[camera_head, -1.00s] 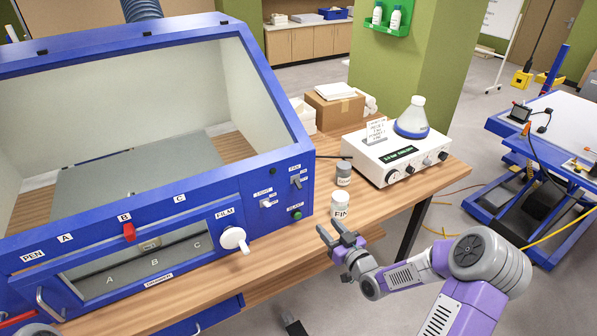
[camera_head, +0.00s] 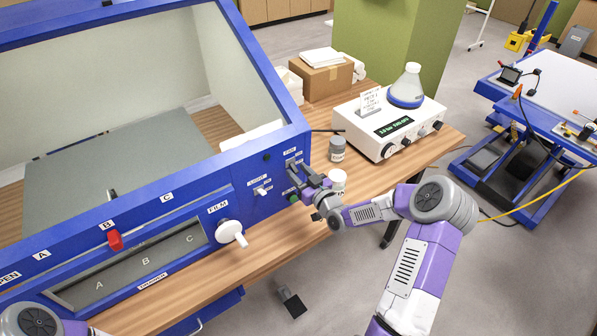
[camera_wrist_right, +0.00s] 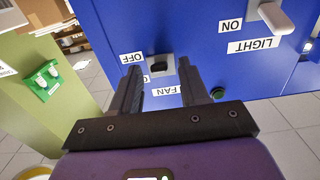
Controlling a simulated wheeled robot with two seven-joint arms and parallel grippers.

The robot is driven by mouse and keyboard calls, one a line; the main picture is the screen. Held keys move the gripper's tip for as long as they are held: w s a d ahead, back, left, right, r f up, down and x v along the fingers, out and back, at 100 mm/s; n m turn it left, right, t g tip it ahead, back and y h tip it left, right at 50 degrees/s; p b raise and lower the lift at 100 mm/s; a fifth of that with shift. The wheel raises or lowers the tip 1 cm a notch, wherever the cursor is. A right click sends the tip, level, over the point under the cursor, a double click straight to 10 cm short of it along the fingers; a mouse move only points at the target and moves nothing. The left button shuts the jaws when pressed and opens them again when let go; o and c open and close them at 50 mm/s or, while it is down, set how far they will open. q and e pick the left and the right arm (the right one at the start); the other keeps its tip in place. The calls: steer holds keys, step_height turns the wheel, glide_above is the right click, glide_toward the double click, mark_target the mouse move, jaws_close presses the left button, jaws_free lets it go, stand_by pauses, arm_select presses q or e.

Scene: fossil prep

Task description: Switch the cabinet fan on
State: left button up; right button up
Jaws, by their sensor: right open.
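The blue cabinet (camera_head: 130,190) has a front panel with a FAN label (camera_head: 290,152) at its right end. The fan switch (camera_wrist_right: 160,66) shows in the right wrist view as a small dark lever on a grey plate, with an OFF label beside it and another label partly covered by a finger. My right gripper (camera_head: 302,177) is at this panel. In the wrist view its open fingers (camera_wrist_right: 159,78) stand on either side of the switch; contact cannot be told. In the head view the gripper hides the switch. My left gripper is out of view.
The light switch (camera_head: 262,190) and white film knob (camera_head: 230,232) are left of my right gripper. A green button (camera_wrist_right: 217,93) sits close to one finger. A white jar (camera_head: 338,181), a grey jar (camera_head: 337,149) and a white instrument (camera_head: 390,128) stand to the right.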

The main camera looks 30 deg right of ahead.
steer(key=shift+w, duration=0.1)
steer(key=shift+c, duration=0.4)
jaws_close()
